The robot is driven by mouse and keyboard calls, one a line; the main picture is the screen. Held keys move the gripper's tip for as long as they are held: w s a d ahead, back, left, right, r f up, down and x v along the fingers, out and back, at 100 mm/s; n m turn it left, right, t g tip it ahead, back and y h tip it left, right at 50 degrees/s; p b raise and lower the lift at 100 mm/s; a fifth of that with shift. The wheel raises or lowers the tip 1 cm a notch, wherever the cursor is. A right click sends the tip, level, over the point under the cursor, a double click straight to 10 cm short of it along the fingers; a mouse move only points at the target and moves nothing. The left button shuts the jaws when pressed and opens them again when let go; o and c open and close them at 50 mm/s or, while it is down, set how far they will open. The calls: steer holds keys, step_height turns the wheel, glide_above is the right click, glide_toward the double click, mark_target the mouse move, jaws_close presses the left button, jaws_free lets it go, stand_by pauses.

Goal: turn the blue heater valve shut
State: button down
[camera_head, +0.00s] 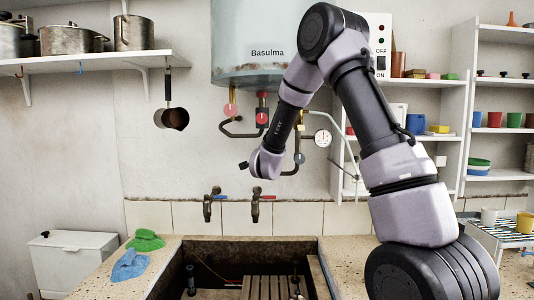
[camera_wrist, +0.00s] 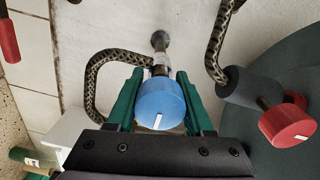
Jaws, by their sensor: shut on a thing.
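The blue heater valve (camera_wrist: 158,100) is a round knob with a short white mark near its lower edge in the wrist view. It sits on the end of a metal pipe fitting coming from the wall. My gripper (camera_wrist: 160,86) has its green fingers on either side of the knob and is shut on it. In the head view my wrist is in front of the wall below the heater (camera_head: 230,72) and hides the blue valve and the fingers.
Red valves (camera_head: 262,118) hang under the heater; one shows close by in the wrist view (camera_wrist: 288,121). Dark curved pipes and a pressure gauge (camera_head: 323,138) are near my wrist. Two taps (camera_head: 262,200) stand below, over the stone trough (camera_head: 180,243).

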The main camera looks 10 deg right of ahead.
steer(key=shift+r+m, duration=0.3)
stand_by(0.4)
steer(key=shift+c, duration=1.4)
jaws_free()
steer(key=shift+f, duration=0.1)
steer(key=s+a, duration=0.2)
steer(key=s, duration=0.8)
steer(key=shift+s, duration=0.4)
